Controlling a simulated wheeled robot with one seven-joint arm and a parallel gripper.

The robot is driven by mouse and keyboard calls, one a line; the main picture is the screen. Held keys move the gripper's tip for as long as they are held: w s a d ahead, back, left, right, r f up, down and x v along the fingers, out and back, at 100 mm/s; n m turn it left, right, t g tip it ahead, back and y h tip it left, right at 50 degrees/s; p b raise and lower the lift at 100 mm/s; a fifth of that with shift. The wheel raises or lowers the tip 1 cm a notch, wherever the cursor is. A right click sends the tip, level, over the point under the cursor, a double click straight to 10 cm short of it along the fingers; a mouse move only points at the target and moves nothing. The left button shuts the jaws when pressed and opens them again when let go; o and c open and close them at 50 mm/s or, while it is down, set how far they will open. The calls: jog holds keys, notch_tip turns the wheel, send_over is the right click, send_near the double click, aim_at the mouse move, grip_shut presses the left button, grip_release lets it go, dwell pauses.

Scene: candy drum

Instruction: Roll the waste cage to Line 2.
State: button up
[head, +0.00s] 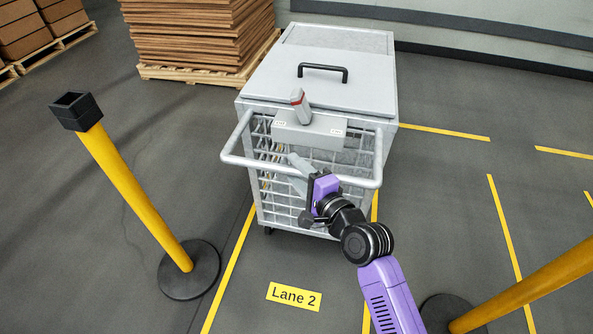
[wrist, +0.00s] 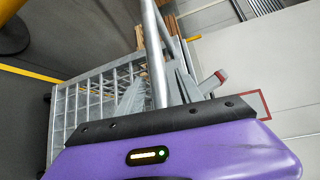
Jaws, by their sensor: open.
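The waste cage (head: 335,62) is a grey mesh cage on castors with a flat lid and a black lid handle (head: 322,72). It stands between yellow floor lines. Its push bar (head: 240,160) sticks out on the near side. A grey box with two small labels (head: 318,132) on that side carries an upright lever (head: 298,105) with a red band. My gripper (head: 297,173) is open at the bar's middle. In the wrist view the bar (wrist: 153,45) passes between my open fingers (wrist: 160,88); whether they touch it, I cannot tell.
A yellow floor label "Lane 2" (head: 293,297) lies in front of the cage. Yellow posts stand at left (head: 135,190) and right (head: 530,285). Stacked cardboard on a pallet (head: 200,40) is behind left. Open floor with yellow lines (head: 445,132) lies to the right.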

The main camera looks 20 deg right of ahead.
jog(key=shift+c, duration=0.2)
grip_shut()
dwell(1.1)
